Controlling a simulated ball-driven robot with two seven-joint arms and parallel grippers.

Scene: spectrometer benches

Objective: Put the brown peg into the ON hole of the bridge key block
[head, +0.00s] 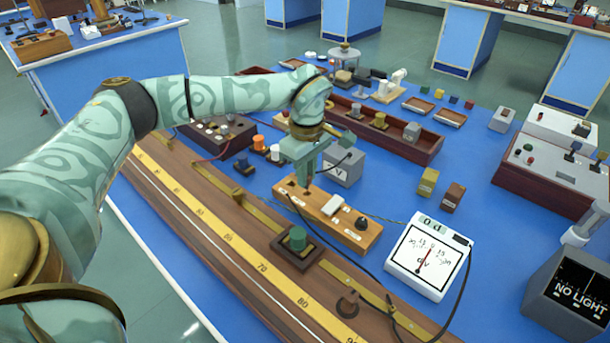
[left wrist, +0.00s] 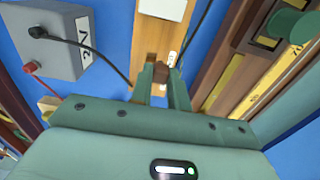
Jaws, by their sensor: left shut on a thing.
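The bridge key block (head: 363,237) is a long light-wood block on the blue bench, with a white lever, a dark knob and small white labels on top. Its bare wood also shows in the left wrist view (left wrist: 158,30). My left gripper (head: 304,184) points down over the block's left end, shut on the brown peg (left wrist: 160,72). The peg shows between the fingertips in the left wrist view. I cannot tell whether its lower end touches the block or is in a hole. The fingers hide part of that end, and the ON label is not readable. My right gripper is not in view.
A long wooden rail with a yellow scale (head: 262,268) and a green-knobbed slider (head: 298,240) runs along the front. A grey 2 V box (head: 344,166) stands just behind the block, with a black cable nearby. A white meter (head: 430,257) stands to the right.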

